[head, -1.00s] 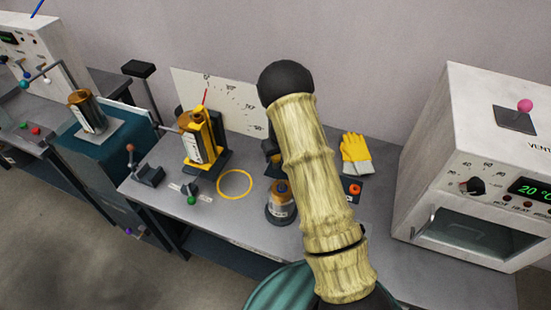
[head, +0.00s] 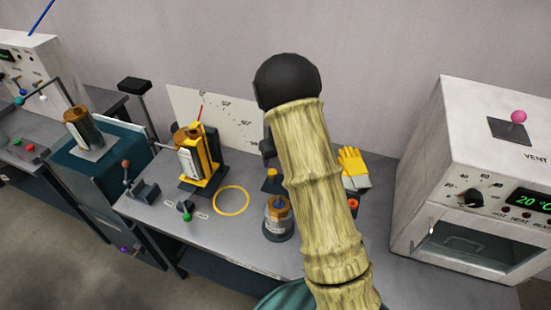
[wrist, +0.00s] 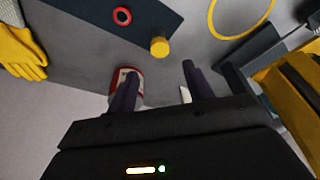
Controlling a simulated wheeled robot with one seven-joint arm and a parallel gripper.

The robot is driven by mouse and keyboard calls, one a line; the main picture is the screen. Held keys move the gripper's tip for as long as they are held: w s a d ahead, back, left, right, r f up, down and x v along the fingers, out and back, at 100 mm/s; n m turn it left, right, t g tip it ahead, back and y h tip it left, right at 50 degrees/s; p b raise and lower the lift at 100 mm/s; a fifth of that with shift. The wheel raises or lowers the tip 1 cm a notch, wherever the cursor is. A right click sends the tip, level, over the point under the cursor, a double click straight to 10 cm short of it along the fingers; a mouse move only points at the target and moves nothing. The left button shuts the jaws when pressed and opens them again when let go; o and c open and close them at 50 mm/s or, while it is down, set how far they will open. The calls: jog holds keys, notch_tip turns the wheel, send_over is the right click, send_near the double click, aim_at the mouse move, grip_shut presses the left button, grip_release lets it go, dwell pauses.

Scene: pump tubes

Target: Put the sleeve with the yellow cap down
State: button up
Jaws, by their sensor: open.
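The yellow cap (wrist: 159,46) shows in the wrist view at the edge of a dark mat (wrist: 90,20), beyond my fingertips. In the head view a yellow-topped piece (head: 271,176) stands low behind a metal pot, beside my arm; it appears to be the same cap. The sleeve body under it cannot be made out. My gripper (wrist: 158,78) is open, its two dark fingers apart, with grey surface between them and the cap ahead of them, untouched as far as I see. In the head view my arm mostly hides the gripper.
The pot (head: 277,218) stands near the bench front. A yellow ring (head: 231,200) marks bare bench left of it. A yellow cradle (head: 205,160) holds a metal cylinder. Gloves (head: 352,167) lie right of my arm, and an oven (head: 470,190) stands farther right.

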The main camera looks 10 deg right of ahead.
jog(key=s+r, duration=0.4)
jog(key=s, duration=0.4)
jog(key=s+r+m, duration=0.1)
jog(key=s+r, duration=0.3)
jog(key=s, duration=0.5)
jog(key=s+r+m, duration=0.1)
jog(key=s+r, duration=0.3)
jog(key=s, duration=0.5)
jog(key=shift+s+a+r+g+h, duration=0.25)
jog(key=shift+a+r+g+h, duration=0.05)
jog(key=shift+a+r, duration=0.1)
